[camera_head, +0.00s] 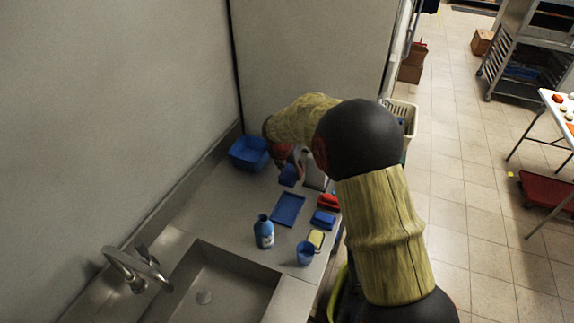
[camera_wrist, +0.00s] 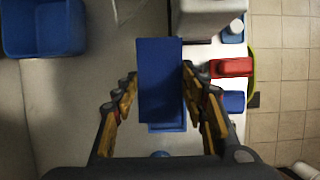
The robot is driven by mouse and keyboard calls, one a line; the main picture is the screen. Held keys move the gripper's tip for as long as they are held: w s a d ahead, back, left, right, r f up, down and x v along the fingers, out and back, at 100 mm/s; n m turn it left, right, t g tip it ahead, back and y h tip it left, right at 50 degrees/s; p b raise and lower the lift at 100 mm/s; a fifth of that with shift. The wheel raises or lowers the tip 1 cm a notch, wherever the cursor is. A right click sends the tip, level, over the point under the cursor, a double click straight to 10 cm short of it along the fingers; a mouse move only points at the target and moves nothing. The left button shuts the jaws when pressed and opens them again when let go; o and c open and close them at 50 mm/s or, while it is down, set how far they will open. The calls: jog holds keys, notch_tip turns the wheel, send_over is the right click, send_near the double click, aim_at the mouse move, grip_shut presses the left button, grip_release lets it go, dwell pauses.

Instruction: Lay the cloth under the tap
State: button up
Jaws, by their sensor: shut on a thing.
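A blue cloth (camera_head: 288,175), looking like a flat folded rectangle, is held by my gripper (camera_head: 291,160) above the counter. In the wrist view the cloth (camera_wrist: 160,95) fills the space between the two fingers of my gripper (camera_wrist: 159,74), which is shut on it. The chrome tap (camera_head: 128,264) stands at the lower left of the head view, its spout over the grey sink (camera_head: 214,285). The cloth is well apart from the tap. My arm partly hides my gripper in the head view, and the tap is outside the wrist view.
A blue tray (camera_head: 288,209) lies below the cloth. A blue bottle (camera_head: 264,232), blue cup (camera_head: 305,253), yellow sponge (camera_head: 316,238), blue item (camera_head: 323,219) and red item (camera_head: 328,202) stand nearby. A blue tub (camera_head: 249,153) is at the back. Counter left of the tray is clear.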

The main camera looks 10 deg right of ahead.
jog(key=shift+s+r, duration=0.2)
jog(key=shift+s, duration=0.3)
jog(key=shift+s+r, duration=0.2)
jog(key=shift+s, duration=0.3)
